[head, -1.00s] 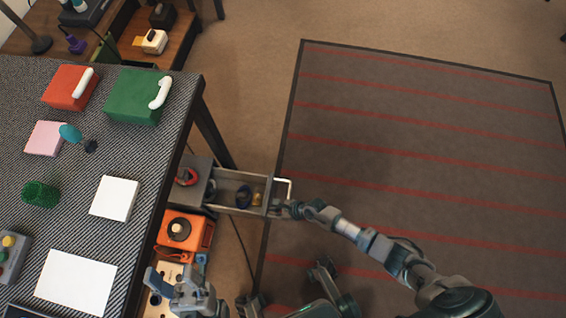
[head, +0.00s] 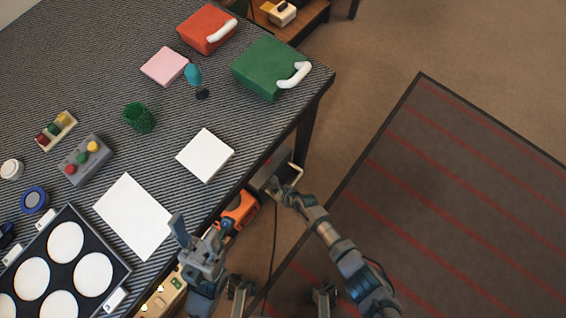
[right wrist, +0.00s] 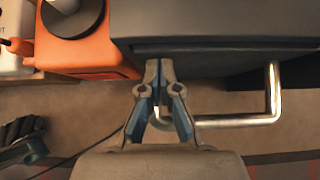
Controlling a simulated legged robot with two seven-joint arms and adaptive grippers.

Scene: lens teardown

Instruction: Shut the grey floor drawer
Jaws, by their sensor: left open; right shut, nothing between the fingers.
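The grey floor drawer (head: 269,173) stands on the floor beside the table leg in the head view, with its front close against its housing. In the right wrist view its dark grey front (right wrist: 220,45) and silver bar handle (right wrist: 235,122) show close up. My right gripper (head: 277,187) is at the drawer front. In the right wrist view the right gripper (right wrist: 160,65) is shut and empty, its tips at the front's lower edge, left of most of the handle. I cannot tell whether the tips touch. My left gripper (head: 182,232) is open and empty above the table's near edge.
An orange box (head: 238,212) stands left of the drawer; it also shows in the right wrist view (right wrist: 85,45). The striped table (head: 75,100) holds a green case (head: 266,68), white sheets and a tray (head: 112,258). Carpet and a red-striped rug (head: 430,190) lie open to the right.

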